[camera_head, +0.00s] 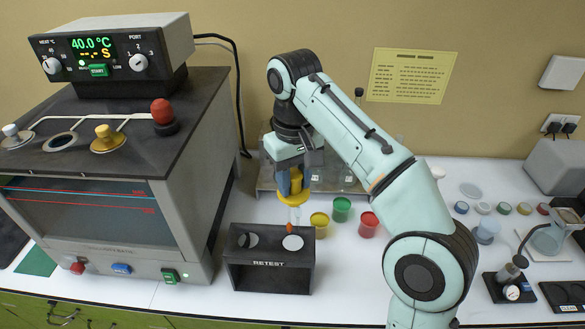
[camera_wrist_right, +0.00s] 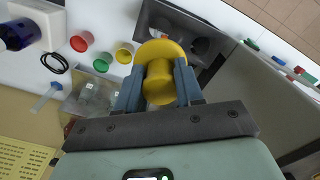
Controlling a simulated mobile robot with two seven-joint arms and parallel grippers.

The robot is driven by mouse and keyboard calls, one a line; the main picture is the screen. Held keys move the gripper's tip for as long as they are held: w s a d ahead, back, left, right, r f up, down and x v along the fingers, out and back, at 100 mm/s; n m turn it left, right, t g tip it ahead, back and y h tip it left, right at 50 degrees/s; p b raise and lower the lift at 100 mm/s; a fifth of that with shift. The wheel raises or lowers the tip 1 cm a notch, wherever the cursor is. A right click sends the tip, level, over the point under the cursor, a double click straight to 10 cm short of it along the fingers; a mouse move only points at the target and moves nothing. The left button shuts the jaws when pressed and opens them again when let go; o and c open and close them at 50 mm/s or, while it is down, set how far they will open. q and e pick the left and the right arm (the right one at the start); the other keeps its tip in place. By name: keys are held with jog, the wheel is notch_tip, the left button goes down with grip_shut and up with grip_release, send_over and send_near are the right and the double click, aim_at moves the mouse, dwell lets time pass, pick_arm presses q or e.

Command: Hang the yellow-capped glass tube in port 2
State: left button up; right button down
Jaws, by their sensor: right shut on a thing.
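My right gripper (camera_head: 292,182) points down over the black RETEST rack (camera_head: 270,277) and is shut on the yellow cap (camera_head: 293,195) of a glass tube (camera_head: 294,215). The tube hangs about upright below the cap, with a small orange-red part low on it. Its lower end is over the rack's right hole; I cannot tell whether it is inside. In the right wrist view the yellow cap (camera_wrist_right: 158,82) sits between both fingers. On the heating bath (camera_head: 100,195), an open ring port (camera_head: 60,141) lies between a white-knobbed port (camera_head: 12,135) and a yellow-capped port (camera_head: 107,138). My left gripper is out of view.
A red knob (camera_head: 162,112) stands at the bath top's right corner, below the control box (camera_head: 110,50). Yellow, green and red cups (camera_head: 341,209) stand right of the rack. A glass flask (camera_head: 550,237) and a gauge (camera_head: 512,292) are at the far right.

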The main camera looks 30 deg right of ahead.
notch_tip(320, 180, down, 2)
jog(key=shift+w+f, duration=0.15)
jog(key=shift+f, duration=0.1)
send_over(294, 229)
jog(key=w, duration=0.2)
jog(key=shift+s+d+f, duration=0.1)
jog(key=shift+d+f, duration=0.1)
jog(key=shift+f, duration=1.3)
jog(key=shift+s+d+f, duration=0.1)
jog(key=shift+d+f, duration=0.05)
jog(key=shift+f, duration=1.35)
jog(key=shift+w+f+b, duration=0.1)
jog(key=shift+f+b, duration=0.35)
jog(key=shift+f, duration=0.5)
jog(key=shift+s+f+b, duration=0.2)
jog(key=shift+f+b, duration=0.3)
jog(key=shift+f, duration=0.55)
jog(key=shift+w+f+b, duration=0.1)
jog(key=shift+f+b, duration=0.25)
jog(key=shift+f, duration=0.4)
pick_arm(q)
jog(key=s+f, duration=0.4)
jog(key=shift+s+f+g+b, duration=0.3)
jog(key=shift+b, duration=0.1)
pick_arm(e)
jog(key=shift+f, duration=1)
